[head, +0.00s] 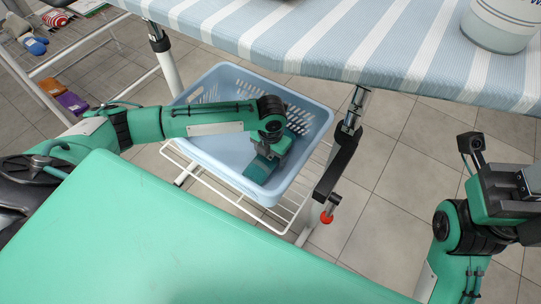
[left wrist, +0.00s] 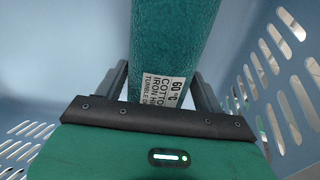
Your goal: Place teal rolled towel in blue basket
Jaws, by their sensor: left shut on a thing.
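The teal rolled towel (head: 260,169) is inside the blue basket (head: 307,106), low between its walls. My left gripper (head: 270,158) reaches down into the basket and is shut on the towel. In the left wrist view the towel (left wrist: 172,40) runs up between the two fingers of the gripper (left wrist: 162,88), with a white care label facing the camera. The slotted basket walls (left wrist: 285,75) show on both sides. I cannot tell whether the towel touches the basket floor. My right gripper (head: 525,185) is cut off at the right edge; its fingers do not show.
The basket stands on a white wire shelf (head: 228,190) under an ironing board with a striped cover (head: 330,40). A black leg bracket with a red knob (head: 326,216) is right of the basket. A white container (head: 500,25) stands on the board. A rack (head: 60,65) is at left.

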